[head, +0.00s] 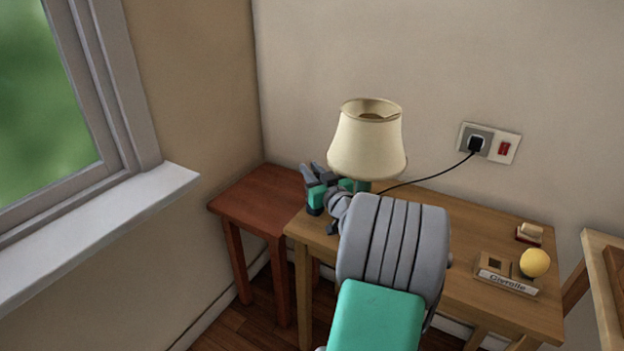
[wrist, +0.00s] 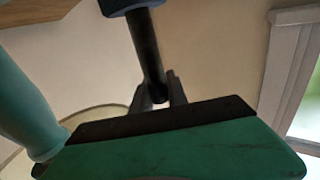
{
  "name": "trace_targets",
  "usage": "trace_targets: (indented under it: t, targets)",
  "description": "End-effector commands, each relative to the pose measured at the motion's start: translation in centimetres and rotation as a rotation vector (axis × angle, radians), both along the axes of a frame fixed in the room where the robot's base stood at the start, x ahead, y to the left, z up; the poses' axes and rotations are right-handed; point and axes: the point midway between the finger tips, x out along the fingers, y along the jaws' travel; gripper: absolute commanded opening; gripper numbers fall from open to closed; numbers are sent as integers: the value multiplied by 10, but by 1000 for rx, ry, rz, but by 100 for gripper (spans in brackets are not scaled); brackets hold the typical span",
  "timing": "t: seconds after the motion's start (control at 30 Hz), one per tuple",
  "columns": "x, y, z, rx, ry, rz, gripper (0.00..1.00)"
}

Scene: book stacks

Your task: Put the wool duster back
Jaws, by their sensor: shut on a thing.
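My gripper (head: 312,176) is beside the lamp's left side in the head view, above the gap between the red-brown side table and the desk. In the wrist view my gripper (wrist: 160,98) is shut on the end of a black rod (wrist: 146,48), which seems to be the duster's handle. A dark blue piece (wrist: 130,4) sits at the rod's other end, cut off by the top edge. I cannot make out any wool. The held thing is not clear in the head view.
The cream-shaded lamp (head: 367,138) stands close to my gripper, its cord running to a wall socket (head: 488,142). The desk (head: 470,230) holds a yellow ball (head: 534,262), a labelled holder with a square hole (head: 497,267) and a small block (head: 529,233). The side table (head: 258,190) looks clear.

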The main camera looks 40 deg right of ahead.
Motion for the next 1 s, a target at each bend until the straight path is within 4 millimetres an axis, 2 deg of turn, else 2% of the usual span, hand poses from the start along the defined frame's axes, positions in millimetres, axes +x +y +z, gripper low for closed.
trace_targets:
  t: [0.03, 0.1, 0.47, 0.5, 0.7, 0.77, 1.0]
  targets:
    - [0, 0, -14, 7, 3, 0, 0]
    - [-1, 0, -25, 5, 2, -1, 0]
    - [-1, 0, -29, 1, 1, 0, 0]
    - [-1, 0, -29, 2, 0, 0, 20]
    - [-1, 0, -28, 2, 1, 0, 36]
    - [-1, 0, -28, 2, 1, 0, 41]
    - [-1, 0, -27, 2, 1, 0, 41]
